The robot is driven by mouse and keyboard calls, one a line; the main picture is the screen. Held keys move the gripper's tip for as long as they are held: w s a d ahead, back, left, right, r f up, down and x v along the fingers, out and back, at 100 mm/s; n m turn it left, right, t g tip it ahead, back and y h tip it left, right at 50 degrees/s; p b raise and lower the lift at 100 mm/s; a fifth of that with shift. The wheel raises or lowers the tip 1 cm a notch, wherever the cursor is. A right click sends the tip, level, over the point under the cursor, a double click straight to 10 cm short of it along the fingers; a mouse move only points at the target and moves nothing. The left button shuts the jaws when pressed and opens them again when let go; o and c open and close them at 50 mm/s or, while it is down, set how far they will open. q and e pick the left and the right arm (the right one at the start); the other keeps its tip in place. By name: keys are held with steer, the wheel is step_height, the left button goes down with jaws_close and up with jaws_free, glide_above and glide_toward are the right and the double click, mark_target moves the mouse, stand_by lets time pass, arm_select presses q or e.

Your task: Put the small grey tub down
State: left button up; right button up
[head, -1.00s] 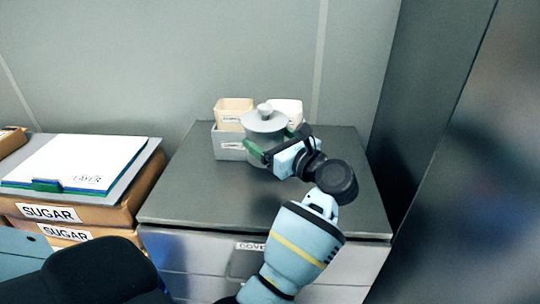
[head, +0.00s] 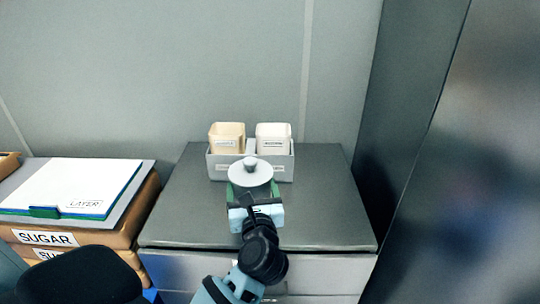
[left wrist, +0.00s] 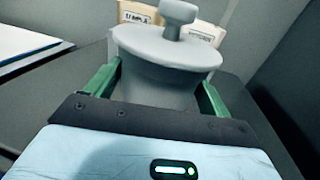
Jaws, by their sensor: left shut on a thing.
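The small grey tub (head: 250,173) has a round lid with a knob and is upright over the dark cabinet top (head: 320,218). My left gripper (head: 252,193) is shut on it, with a green finger on each side. In the left wrist view the tub (left wrist: 160,75) fills the space between the fingers of the gripper (left wrist: 155,88). Its base is hidden behind the gripper, so I cannot tell whether it touches the top. My right gripper is not in view.
Behind the tub stands a grey holder (head: 216,166) with a beige container (head: 227,137) and a white container (head: 273,138). A clipboard (head: 75,185) lies on sugar boxes (head: 75,240) at left. A tall dark cabinet (head: 410,120) stands at right. The top's right side is clear.

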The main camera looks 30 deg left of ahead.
arm_select(q)
steer(key=s+d+m+t+h+p, duration=0.3)
steer(key=s+d+m+h, duration=0.5)
steer(key=s+d+h, duration=0.3)
steer(key=shift+s+d+r+t+h, duration=0.3)
steer(key=shift+s+r+t+h, duration=0.2)
steer(key=shift+s+t, duration=0.5)
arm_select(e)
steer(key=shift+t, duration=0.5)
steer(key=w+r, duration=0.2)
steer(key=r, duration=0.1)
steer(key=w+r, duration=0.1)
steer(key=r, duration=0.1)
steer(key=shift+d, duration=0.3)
arm_select(q)
steer(key=shift+s+d, duration=0.1)
steer(key=shift+s, duration=0.15)
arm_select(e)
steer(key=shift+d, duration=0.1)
